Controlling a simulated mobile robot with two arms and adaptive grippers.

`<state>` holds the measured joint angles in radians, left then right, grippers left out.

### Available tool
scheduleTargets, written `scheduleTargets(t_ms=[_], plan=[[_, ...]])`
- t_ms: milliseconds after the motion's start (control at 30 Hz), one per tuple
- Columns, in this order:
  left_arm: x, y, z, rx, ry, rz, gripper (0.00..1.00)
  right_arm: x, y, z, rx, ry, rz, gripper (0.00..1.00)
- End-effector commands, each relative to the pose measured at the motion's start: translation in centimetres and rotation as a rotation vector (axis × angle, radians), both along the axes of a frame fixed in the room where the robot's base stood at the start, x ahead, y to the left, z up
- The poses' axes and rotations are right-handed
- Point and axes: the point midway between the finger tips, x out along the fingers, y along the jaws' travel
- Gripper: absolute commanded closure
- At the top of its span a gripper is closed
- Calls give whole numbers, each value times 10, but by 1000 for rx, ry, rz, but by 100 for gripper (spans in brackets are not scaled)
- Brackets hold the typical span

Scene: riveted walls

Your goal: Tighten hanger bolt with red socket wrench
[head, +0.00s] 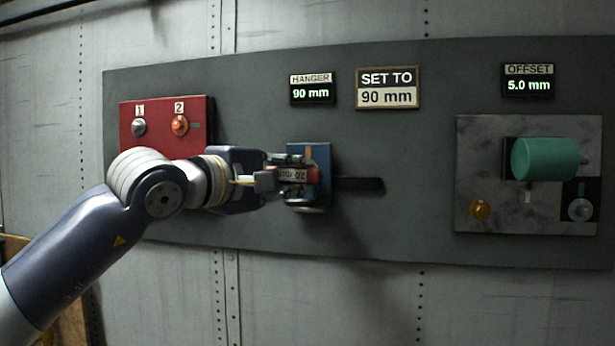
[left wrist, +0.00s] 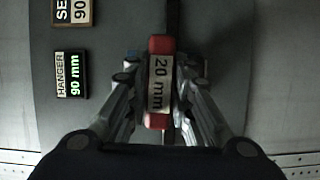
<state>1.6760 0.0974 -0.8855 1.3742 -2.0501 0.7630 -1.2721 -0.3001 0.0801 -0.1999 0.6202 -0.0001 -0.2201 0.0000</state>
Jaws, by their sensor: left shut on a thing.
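My left gripper (head: 292,174) reaches in from the left and is shut on a red block (head: 314,174) with a white "20 mm" label. In the left wrist view the red block (left wrist: 160,46) lies between the two fingers. The block is in front of a blue plate (head: 318,154) on the grey panel, mostly hidden by the gripper. I cannot tell whether the block touches the plate. The HANGER display (head: 311,92) reads 90 mm, and the sign (head: 387,88) beside it says SET TO 90 mm. I see no distinct socket wrench or bolt. My right gripper is out of view.
A dark horizontal slot (head: 362,185) runs right from the blue plate. A red panel (head: 196,112) with two knobs is behind my arm. At right, a mottled plate (head: 483,150) carries a green cylinder (head: 546,158) below the OFFSET display (head: 528,83), reading 5.0 mm. The panel between is clear.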

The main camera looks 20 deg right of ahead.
Motion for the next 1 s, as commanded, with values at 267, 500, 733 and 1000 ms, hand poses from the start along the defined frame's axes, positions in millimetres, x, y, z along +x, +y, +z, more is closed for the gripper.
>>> scheduleTargets(t_ms=[267, 500, 733, 1000], plan=[[-7, 5, 0, -3, -3, 0, 100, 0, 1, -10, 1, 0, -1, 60], [-14, 9, 0, -1, -3, 0, 100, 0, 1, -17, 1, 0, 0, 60], [-15, 11, 1, -1, -2, 1, 100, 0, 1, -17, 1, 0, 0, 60], [-18, 12, -1, -1, -3, 1, 100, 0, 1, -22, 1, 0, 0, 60]])
